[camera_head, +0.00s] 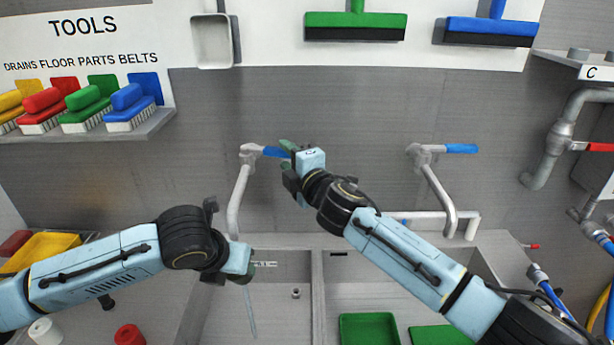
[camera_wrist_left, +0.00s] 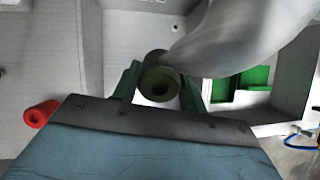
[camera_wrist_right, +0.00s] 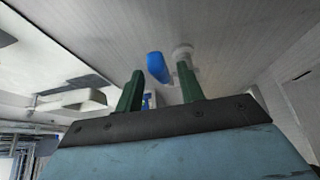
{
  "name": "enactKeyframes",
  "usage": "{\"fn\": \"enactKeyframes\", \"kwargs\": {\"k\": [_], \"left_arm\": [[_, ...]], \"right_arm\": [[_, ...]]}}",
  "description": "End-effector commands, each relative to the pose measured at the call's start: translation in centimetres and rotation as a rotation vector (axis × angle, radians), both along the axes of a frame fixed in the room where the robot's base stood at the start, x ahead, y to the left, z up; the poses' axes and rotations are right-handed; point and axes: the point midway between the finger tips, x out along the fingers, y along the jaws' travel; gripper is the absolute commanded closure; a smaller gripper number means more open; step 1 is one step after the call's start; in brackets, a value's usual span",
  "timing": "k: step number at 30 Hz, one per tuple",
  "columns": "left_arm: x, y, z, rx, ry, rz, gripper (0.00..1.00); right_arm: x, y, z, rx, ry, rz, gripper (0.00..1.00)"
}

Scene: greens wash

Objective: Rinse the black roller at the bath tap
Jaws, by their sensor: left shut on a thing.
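My left gripper (camera_head: 248,270) is shut on the black roller (camera_wrist_left: 160,84), a short dark cylinder with a hole, seen end-on between the green fingers. It is over the left basin, below the left tap's grey spout (camera_head: 238,205). The spout looms close in the left wrist view (camera_wrist_left: 235,40). A thin pale blue streak (camera_head: 251,312), looking like water, runs down below the gripper. My right gripper (camera_head: 288,162) is open beside the left tap's blue lever (camera_head: 274,152). The lever also shows beyond the fingers in the right wrist view (camera_wrist_right: 158,68); contact is unclear.
A second tap with a blue lever (camera_head: 461,148) stands right. Green trays (camera_head: 369,330) lie in the right basin. A red roller (camera_head: 130,335) and white roller (camera_head: 45,331) stand on the left counter. Brushes (camera_head: 128,105) line a shelf above. A pipe (camera_head: 552,150) is at right.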

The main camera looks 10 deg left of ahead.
Motion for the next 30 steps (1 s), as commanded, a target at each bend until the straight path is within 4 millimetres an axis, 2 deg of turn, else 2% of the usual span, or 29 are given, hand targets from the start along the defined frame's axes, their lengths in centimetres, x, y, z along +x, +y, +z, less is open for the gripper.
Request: {"fn": "enactKeyframes", "kwargs": {"k": [19,24,30], "left_arm": [[0.0,0.0,0.0,0.000,-0.001,0.000,0.81],[0.0,0.0,0.0,0.000,-0.001,0.000,0.81],[0.0,0.0,0.0,0.000,-0.001,0.000,0.81]], "right_arm": [[-6.5,-6.0,-0.2,-0.002,0.002,0.003,0.62],[-7.5,-6.9,-0.2,-0.002,0.002,0.002,0.62],[-7.8,-7.1,-0.1,-0.002,0.001,0.003,0.62]]}}
